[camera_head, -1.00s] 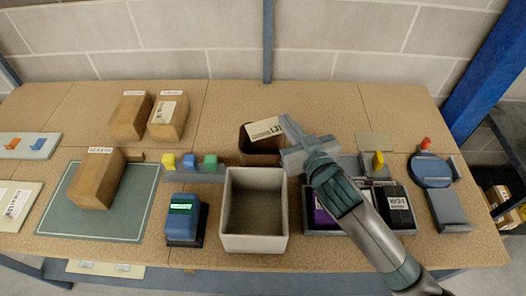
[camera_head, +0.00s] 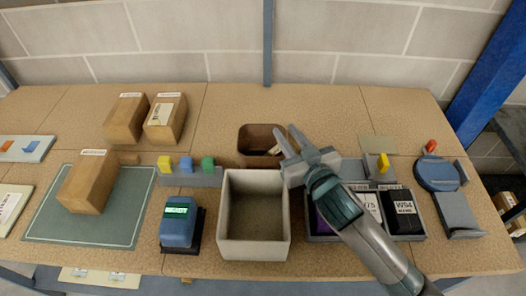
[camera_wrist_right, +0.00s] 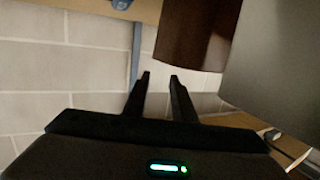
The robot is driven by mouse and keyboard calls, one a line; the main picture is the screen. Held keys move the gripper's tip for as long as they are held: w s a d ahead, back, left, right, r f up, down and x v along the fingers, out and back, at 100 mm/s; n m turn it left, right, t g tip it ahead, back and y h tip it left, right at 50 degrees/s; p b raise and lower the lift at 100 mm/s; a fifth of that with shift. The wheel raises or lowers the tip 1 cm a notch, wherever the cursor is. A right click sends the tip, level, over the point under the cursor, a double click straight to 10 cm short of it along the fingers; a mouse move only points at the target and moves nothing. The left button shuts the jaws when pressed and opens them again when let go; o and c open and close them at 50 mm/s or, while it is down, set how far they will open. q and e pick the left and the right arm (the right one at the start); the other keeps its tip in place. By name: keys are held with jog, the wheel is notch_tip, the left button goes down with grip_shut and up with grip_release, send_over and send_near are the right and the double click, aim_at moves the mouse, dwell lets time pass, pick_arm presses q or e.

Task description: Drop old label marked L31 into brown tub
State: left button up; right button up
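The brown tub (camera_head: 250,133) stands behind the grey bin in the head view, and its wall also shows in the right wrist view (camera_wrist_right: 190,35). A small pale piece (camera_head: 275,150) shows inside the tub by its right side, apparently the label; its marking cannot be read now. My right gripper (camera_head: 284,130) is over the tub's right edge. Its two fingers stand apart with nothing between them, as the right wrist view also shows (camera_wrist_right: 159,77). My left gripper is not in view.
The empty grey bin (camera_head: 228,220) stands in front of the tub. Cardboard boxes (camera_head: 88,182) stand at the left. The board behind the tub is clear.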

jog(key=shift+s, duration=0.1)
jog(key=p+v, duration=0.4)
jog(key=v, duration=1.3)
jog(key=shift+d, duration=0.2)
jog(key=shift+s, duration=0.1)
jog(key=shift+f, duration=0.1)
dwell(0.7)
